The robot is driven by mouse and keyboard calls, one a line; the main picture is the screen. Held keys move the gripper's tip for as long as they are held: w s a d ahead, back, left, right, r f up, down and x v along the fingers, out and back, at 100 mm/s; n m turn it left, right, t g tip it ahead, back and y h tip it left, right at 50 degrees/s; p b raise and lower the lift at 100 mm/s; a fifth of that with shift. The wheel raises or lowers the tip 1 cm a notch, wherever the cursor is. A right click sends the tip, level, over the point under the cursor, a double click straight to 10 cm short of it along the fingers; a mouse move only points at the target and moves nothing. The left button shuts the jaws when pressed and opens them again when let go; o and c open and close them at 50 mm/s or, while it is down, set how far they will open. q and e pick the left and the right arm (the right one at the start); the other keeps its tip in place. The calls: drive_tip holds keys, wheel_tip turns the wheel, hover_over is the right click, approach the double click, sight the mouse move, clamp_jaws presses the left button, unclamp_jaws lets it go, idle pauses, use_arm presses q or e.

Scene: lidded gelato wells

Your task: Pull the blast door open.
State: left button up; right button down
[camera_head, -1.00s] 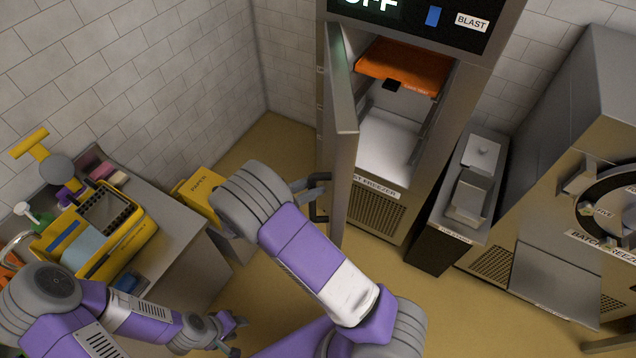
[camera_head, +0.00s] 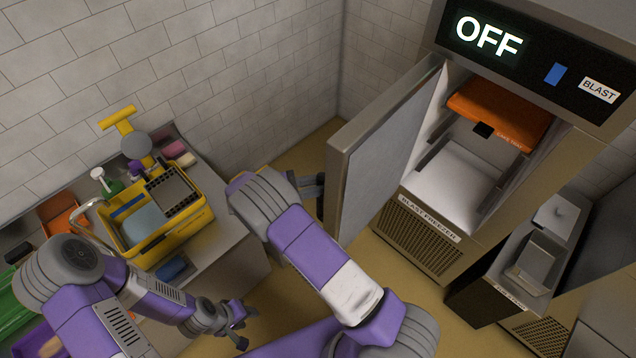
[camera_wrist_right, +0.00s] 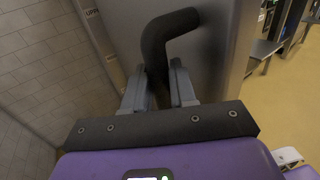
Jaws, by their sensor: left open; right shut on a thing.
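The blast door (camera_head: 388,150) stands swung open on the blast freezer (camera_head: 432,238), its inner face showing in the head view. An orange tray (camera_head: 500,110) sits inside at the top of the chamber. In the right wrist view, my right gripper (camera_wrist_right: 160,88) is shut on the black bent door handle (camera_wrist_right: 167,32), which stands out from the door's outer face (camera_wrist_right: 212,50). In the head view, that gripper is partly hidden beside the door's edge, behind my right arm. My left gripper (camera_head: 242,318) is open and empty, low in front of the counter.
A yellow caddy (camera_head: 150,215) with a blue-grey cloth and other items stands on the counter (camera_head: 232,258) at left. A lidded unit (camera_head: 520,270) stands right of the freezer. The display above the freezer reads OFF.

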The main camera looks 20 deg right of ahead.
drive_tip(key=shift+d+r, duration=0.15)
drive_tip(key=shift+d, duration=0.25)
drive_tip(key=c, duration=1.3)
unclamp_jaws()
drive_tip(key=shift+o, duration=1.4)
drive_tip(key=shift+d, duration=0.25)
drive_tip(key=w+a, duration=0.1)
drive_tip(key=a, duration=0.7)
drive_tip(key=shift+w, duration=0.15)
